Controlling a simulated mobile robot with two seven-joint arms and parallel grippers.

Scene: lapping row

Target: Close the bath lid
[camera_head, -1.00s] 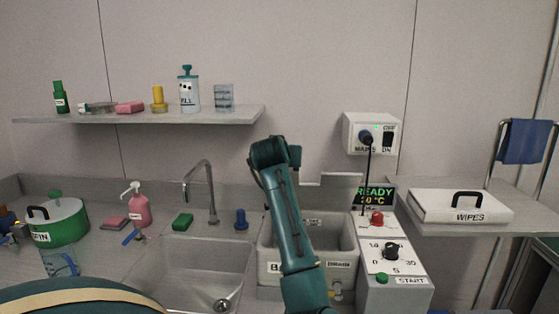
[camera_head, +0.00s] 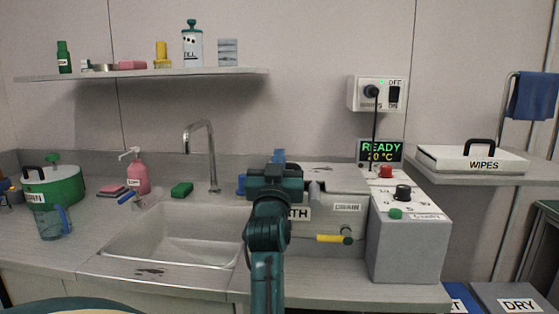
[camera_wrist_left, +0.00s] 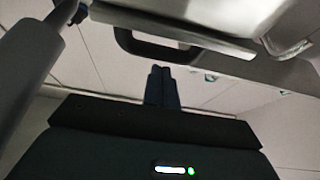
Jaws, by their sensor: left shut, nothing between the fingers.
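The grey bath (camera_head: 360,222) stands on the counter between the sink and the control box. Its lid (camera_head: 338,178) shows as a nearly flat grey panel over the bath's top. I cannot tell whether it sits fully down; my arm hides its left part. My left gripper (camera_head: 279,156) is shut and empty, at the left of the bath, pointing toward the back wall. In the left wrist view its blue fingers (camera_wrist_left: 161,87) are together, with a pale edge and a dark loop above them that I cannot identify for sure.
The control box (camera_head: 408,245) with knob and buttons stands right of the bath, below a READY display (camera_head: 381,151). The sink (camera_head: 185,240) and tap (camera_head: 211,155) are left. A yellow-handled valve (camera_head: 330,238) sticks out of the bath's front.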

